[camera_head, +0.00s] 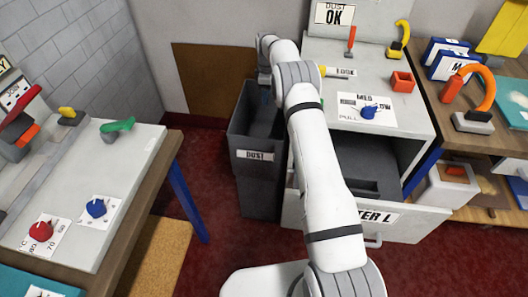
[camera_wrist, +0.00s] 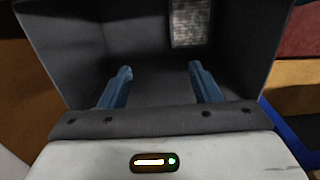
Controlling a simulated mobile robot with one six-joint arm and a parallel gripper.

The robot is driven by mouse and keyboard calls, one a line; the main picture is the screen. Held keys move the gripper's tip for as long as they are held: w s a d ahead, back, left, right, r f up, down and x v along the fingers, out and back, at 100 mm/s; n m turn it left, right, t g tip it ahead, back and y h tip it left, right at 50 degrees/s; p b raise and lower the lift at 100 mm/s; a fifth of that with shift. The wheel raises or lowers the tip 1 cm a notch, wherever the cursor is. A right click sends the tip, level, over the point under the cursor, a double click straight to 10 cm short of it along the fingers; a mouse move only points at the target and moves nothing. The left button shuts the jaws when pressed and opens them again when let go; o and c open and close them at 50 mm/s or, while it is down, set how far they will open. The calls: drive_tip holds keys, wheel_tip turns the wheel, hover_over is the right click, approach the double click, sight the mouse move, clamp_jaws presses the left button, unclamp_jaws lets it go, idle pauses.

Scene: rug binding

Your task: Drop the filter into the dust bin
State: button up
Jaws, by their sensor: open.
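The dark grey dust bin (camera_head: 256,185) stands on the floor left of the machine, with a "DUST" label on its front. My gripper (camera_wrist: 160,68) is open, its two blue fingers apart with nothing between them. It points down into the bin, whose dark walls (camera_wrist: 85,45) surround the fingers in the wrist view. A grey, mottled rectangular piece (camera_wrist: 191,22) shows inside the bin beyond the fingertips, apart from them. It looks like the filter, but its outline is cut off by the picture edge.
The machine's drawer (camera_head: 405,218), labelled "…TER L", is pulled out right of the bin, beside my arm. A workbench (camera_head: 80,190) with knobs stands left. A wooden bench (camera_head: 460,135) stands right. Red floor (camera_head: 215,245) is clear between the left bench and the bin.

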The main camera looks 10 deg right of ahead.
drive_tip(key=shift+r, duration=2.3)
